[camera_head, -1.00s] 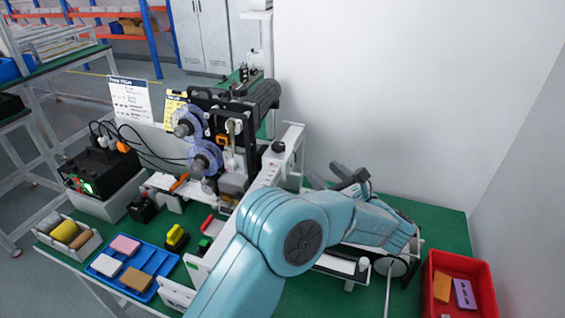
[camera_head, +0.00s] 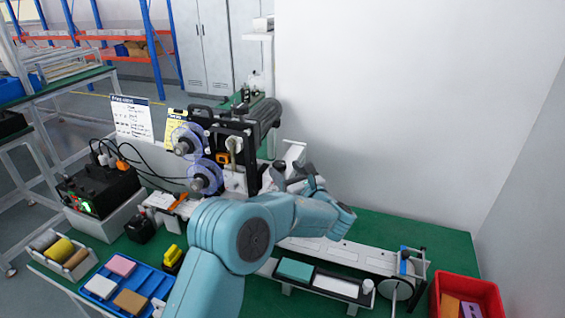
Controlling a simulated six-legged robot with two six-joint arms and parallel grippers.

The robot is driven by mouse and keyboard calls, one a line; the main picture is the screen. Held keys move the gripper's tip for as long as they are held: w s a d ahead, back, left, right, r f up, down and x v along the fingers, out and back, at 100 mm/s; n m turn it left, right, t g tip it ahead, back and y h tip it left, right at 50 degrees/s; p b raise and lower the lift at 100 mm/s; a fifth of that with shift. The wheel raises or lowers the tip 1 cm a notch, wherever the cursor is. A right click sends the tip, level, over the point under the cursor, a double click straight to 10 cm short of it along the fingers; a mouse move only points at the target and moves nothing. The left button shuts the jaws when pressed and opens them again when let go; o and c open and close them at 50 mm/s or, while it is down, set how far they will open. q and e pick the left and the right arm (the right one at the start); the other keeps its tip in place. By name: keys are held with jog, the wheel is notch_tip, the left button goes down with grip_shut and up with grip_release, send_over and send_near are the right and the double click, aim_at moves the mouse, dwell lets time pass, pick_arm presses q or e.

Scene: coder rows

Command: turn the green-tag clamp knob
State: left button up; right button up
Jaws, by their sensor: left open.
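My left gripper (camera_head: 292,177) is open, its dark fingers beside the right side of the coder machine (camera_head: 232,150). The machine carries two translucent purple reels (camera_head: 205,175) and a dark motor body. I cannot make out a knob with a green tag; the gripper and my arm cover part of the area just right of the machine. I cannot tell whether the fingers touch anything. My right gripper is not in view.
A red bin (camera_head: 466,290) stands at the right front. A blue tray (camera_head: 150,283) and a black control box (camera_head: 98,190) are at left. Green table behind the conveyor is clear.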

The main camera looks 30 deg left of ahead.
aim_at(285, 166)
pick_arm(q)
jog(key=shift+x, duration=1.45)
jog(key=c, duration=1)
jog(key=shift+w+n+g+y, duration=0.1)
jog(key=shift+n+g+y, duration=0.2)
jog(key=shift+n+g, duration=0.25)
jog(key=shift+c, duration=0.2)
jog(key=shift+w+d+n+g+y+p, duration=0.15)
jog(key=shift+n+g+y+p, duration=0.4)
jog(key=shift+g, duration=0.5)
jog(key=shift+w+r+n+g+p, duration=0.1)
jog(key=shift+n+g+p, duration=0.8)
jog(key=shift+g, duration=0.7)
